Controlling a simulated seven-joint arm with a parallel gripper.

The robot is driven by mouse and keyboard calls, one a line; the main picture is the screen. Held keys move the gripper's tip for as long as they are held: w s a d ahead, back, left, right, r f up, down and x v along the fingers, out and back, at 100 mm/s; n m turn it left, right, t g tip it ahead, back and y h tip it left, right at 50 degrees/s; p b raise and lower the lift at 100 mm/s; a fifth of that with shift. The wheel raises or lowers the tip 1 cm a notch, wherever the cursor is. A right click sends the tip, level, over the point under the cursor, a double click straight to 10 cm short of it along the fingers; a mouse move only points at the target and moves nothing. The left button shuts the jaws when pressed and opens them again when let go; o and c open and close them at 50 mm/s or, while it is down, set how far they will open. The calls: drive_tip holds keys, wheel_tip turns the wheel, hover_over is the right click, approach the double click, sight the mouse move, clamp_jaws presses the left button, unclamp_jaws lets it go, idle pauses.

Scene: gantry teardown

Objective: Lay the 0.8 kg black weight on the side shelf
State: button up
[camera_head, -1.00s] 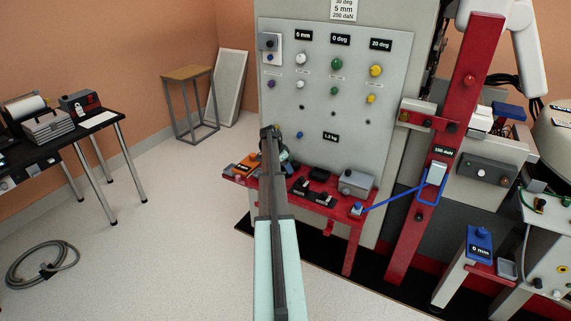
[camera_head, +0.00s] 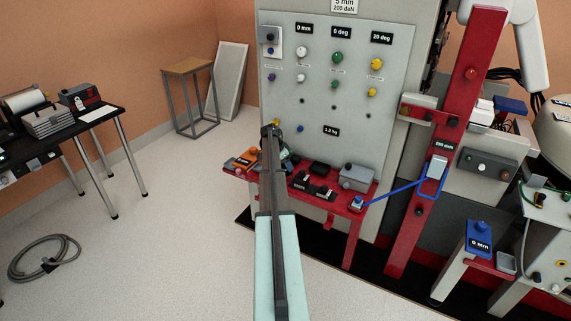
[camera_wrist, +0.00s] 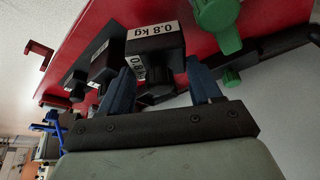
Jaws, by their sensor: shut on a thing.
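In the wrist view, my gripper (camera_wrist: 162,74) has its two blue fingers on either side of a black weight (camera_wrist: 170,42) with white "0.8 kg" labels. It is shut on this weight, with a dark knob between the fingers. The weight is close to a red surface (camera_wrist: 95,28); I cannot tell whether they touch. In the head view, my arm hides most of the gripper and the held weight. A red shelf (camera_head: 312,212) stands below the grey panel there. I cannot tell whether it is the side shelf.
A green knob (camera_wrist: 218,22) is close right of the weight, and other black blocks (camera_wrist: 106,62) lie to its left. A black table (camera_head: 95,125) stands far left.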

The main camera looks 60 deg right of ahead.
drive_tip(key=shift+f, duration=0.1)
drive_tip(key=shift+f, duration=1.2)
drive_tip(key=shift+f, duration=0.35)
idle(0.4)
drive_tip(key=o, duration=1.7)
drive_tip(key=v, duration=1.3)
drive_tip(key=shift+w+a+r, duration=0.1)
drive_tip(key=shift+r, duration=0.3)
